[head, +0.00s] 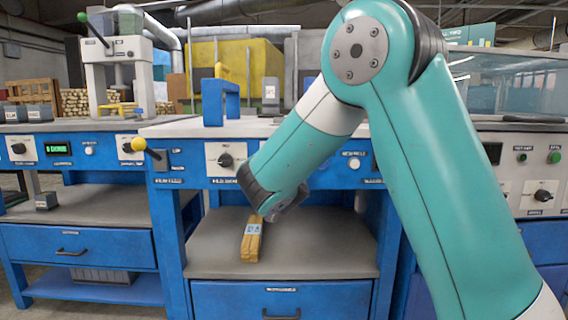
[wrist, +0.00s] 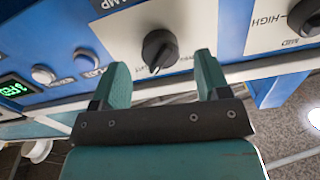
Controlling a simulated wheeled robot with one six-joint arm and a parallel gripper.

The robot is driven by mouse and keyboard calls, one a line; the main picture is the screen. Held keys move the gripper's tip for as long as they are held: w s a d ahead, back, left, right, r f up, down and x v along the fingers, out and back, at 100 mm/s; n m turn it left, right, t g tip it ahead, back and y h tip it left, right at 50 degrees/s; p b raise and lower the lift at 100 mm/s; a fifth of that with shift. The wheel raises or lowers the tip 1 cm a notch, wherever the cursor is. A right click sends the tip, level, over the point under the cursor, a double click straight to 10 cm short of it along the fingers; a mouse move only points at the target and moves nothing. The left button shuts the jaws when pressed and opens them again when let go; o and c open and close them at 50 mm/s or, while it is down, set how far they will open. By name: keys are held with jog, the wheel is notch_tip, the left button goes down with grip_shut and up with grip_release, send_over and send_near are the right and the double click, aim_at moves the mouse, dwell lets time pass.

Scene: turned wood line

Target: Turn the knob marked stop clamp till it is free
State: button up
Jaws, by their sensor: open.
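In the wrist view a black knob (wrist: 160,50) sits on a white plate, its pointer aimed down and slightly left. The label above it is cut off and shows only "AMP". My gripper (wrist: 152,80) is open, with teal fingers on either side of and below the knob in the picture. Nothing is between the fingers, and I see no contact with the knob. In the head view my wrist (head: 285,205) hangs before the middle bench, and its fingers are not clear. On the left bench a knob plate (head: 124,142) is partly hidden by a yellow-balled lever.
Another knob (wrist: 306,17), by "HIGH" and "MID", is at the right. The middle bench shelf (head: 320,250) holds a yellow bundle (head: 251,240). The yellow lever ball (head: 139,144) sticks out.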

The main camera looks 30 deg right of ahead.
jog(key=shift+x, duration=1.3)
jog(key=c, duration=0.9)
